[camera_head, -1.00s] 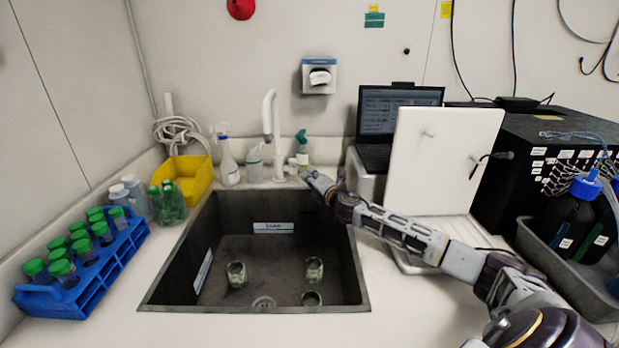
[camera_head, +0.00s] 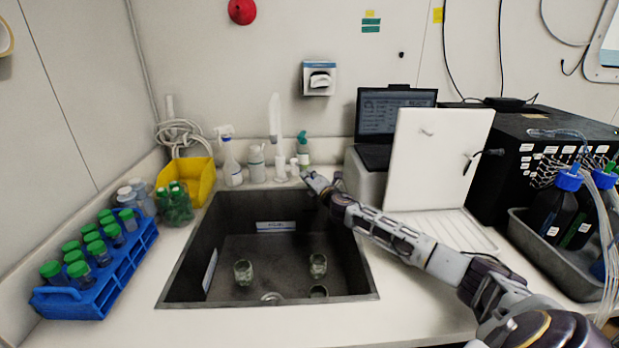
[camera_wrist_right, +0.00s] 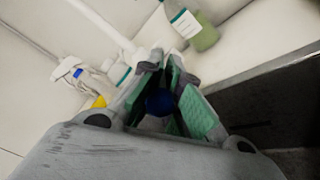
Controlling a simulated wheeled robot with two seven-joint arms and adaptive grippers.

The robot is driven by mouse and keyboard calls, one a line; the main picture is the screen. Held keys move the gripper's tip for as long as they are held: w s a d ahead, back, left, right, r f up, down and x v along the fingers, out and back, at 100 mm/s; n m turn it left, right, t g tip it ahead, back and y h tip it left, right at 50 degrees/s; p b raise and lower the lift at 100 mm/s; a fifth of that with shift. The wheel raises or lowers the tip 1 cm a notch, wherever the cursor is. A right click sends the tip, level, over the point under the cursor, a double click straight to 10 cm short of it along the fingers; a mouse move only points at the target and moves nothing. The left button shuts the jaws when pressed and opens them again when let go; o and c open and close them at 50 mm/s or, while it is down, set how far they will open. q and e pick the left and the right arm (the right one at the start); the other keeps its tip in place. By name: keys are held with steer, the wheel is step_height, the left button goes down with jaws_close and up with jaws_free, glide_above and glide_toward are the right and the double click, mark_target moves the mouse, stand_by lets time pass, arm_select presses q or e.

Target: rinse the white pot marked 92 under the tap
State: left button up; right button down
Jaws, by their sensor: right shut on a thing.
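My right gripper (camera_head: 308,178) is at the back right corner of the dark sink (camera_head: 190,255), beside the foot of the white tap (camera_head: 275,120). In the right wrist view the gripper (camera_wrist_right: 163,75) is shut on a dark blue round thing (camera_wrist_right: 159,102), mostly hidden between the green-padded fingers. I cannot tell what it is. The tap (camera_wrist_right: 105,25) also shows in the wrist view. I see no readable 92 and cannot pick out the white pot. My left gripper is not in view.
Glass jars (camera_head: 243,271) stand in the sink. Bottles (camera_head: 232,165) line its back edge. A blue rack (camera_head: 125,262) of green-capped tubes and a yellow bin (camera_head: 195,183) are on the left. A white panel (camera_head: 440,160) and laptop (camera_head: 385,120) stand on the right.

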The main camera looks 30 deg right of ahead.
steer(key=shift+a+h, duration=0.3)
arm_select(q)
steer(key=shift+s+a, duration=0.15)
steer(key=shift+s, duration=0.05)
arm_select(e)
steer(key=shift+a+m, duration=0.1)
steer(key=shift+m, duration=0.2)
arm_select(q)
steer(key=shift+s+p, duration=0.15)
steer(key=shift+p, duration=0.25)
arm_select(e)
steer(key=shift+a+h, duration=0.15)
steer(key=shift+h, duration=0.35)
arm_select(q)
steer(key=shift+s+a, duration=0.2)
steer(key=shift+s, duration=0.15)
arm_select(e)
steer(key=shift+f, duration=0.1)
